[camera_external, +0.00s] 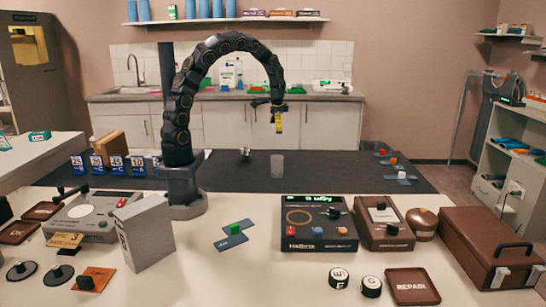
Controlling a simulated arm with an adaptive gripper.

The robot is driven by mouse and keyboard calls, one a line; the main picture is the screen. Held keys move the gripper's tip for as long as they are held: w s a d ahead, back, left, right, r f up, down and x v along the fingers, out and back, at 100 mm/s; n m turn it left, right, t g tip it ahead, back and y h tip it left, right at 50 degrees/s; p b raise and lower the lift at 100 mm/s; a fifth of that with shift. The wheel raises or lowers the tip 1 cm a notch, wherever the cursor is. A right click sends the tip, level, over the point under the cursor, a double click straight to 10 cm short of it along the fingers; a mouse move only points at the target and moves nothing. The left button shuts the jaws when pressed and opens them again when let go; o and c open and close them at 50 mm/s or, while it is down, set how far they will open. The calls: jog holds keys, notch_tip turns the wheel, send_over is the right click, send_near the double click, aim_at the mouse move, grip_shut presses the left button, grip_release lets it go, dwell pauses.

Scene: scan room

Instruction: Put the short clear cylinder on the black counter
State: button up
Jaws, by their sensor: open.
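A greyish, see-through cylinder (277,165) stands upright, seen against the black counter (330,172) behind the white table; it looks to be standing on that counter. My gripper (278,123) hangs from the arched arm, pointing down. In the picture it is above the cylinder, with a clear gap between them. It is open, with a yellow part showing at its end. The fingertips are too small to make out well, and I see nothing held.
A small dark and silvery object (245,154) is on the black counter left of the cylinder. Blue number cards (115,164) stand at its left, and small coloured pieces lie at its right. The white table (245,275) in front holds a grey box (145,233), devices and a brown case (490,240).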

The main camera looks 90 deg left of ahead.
jog(key=s+d+r, duration=0.3)
jog(key=d+r, duration=0.2)
jog(key=d, duration=0.3)
jog(key=s+d+r, duration=0.4)
jog(key=d+r, duration=0.1)
jog(key=d, duration=0.4)
jog(key=s+d+m+g, duration=0.1)
jog(key=s+d+m, duration=0.1)
jog(key=s+d, duration=0.8)
jog(key=s, duration=0.3)
jog(key=shift+r+m, duration=0.3)
jog(key=shift+r, duration=0.05)
